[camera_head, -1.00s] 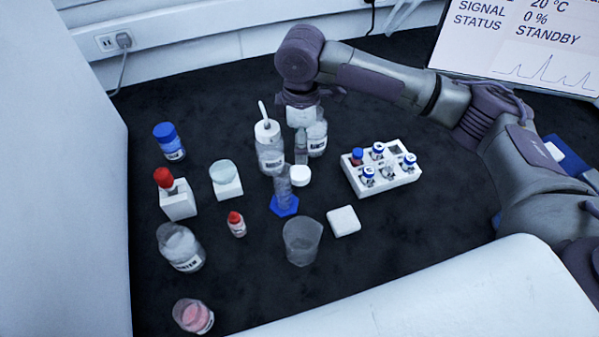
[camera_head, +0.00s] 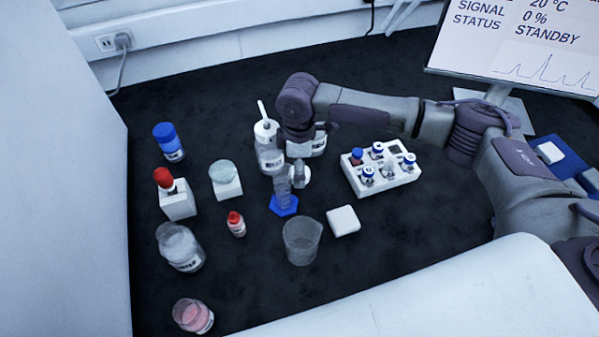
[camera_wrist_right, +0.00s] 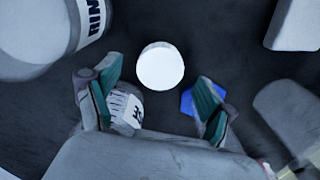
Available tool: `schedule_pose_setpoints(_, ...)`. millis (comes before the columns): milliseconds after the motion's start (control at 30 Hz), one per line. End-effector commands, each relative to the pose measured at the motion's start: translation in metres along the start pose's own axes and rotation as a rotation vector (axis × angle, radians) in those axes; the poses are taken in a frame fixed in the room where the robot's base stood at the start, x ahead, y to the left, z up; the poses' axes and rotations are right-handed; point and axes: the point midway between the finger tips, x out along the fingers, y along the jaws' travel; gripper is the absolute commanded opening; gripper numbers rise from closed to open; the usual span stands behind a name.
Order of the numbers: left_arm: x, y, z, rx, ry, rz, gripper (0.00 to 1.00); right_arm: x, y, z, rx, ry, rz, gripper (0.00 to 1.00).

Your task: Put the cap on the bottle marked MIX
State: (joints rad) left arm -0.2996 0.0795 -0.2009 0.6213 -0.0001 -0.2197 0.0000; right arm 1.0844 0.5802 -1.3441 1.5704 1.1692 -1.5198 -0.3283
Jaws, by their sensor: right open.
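A white round cap (camera_wrist_right: 160,65) lies on the dark bench, just ahead of my right gripper's fingertips in the right wrist view. My right gripper (camera_wrist_right: 155,98) is open and empty, pointing down above the bench; its fingers are spread with the cap beyond them. In the head view the gripper (camera_head: 300,172) covers most of the cap. A small labelled vessel (camera_wrist_right: 127,108) stands close beside one finger; I cannot read its label. I cannot tell which bottle is marked MIX. My left gripper is not in view.
A large bottle with a label starting RIN (camera_wrist_right: 45,30) stands close by. A wash bottle (camera_head: 268,150), a cylinder with a blue base (camera_head: 285,205), a beaker (camera_head: 301,242) and a vial rack (camera_head: 385,176) surround the gripper.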

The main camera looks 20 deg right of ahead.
Motion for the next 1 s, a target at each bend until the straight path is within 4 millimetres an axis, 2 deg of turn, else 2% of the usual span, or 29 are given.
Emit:
schedule_pose_setpoints(100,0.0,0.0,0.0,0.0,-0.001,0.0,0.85,0.014,0.0,0.0,0.0,-0.001,0.0,0.83)
schedule_pose_setpoints(200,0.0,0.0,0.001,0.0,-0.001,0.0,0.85,0.019,0.0,0.001,0.0,-0.001,0.001,0.83)
schedule_pose_setpoints(533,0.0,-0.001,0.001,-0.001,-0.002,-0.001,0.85,0.019,0.0,0.001,0.0,-0.001,0.001,0.81)
schedule_pose_setpoints(833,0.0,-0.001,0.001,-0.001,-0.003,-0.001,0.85,0.019,0.0,0.001,0.0,-0.001,0.001,0.31)
schedule_pose_setpoints(1000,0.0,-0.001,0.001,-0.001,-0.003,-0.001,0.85,0.019,0.0,0.001,0.0,-0.001,0.001,0.31)
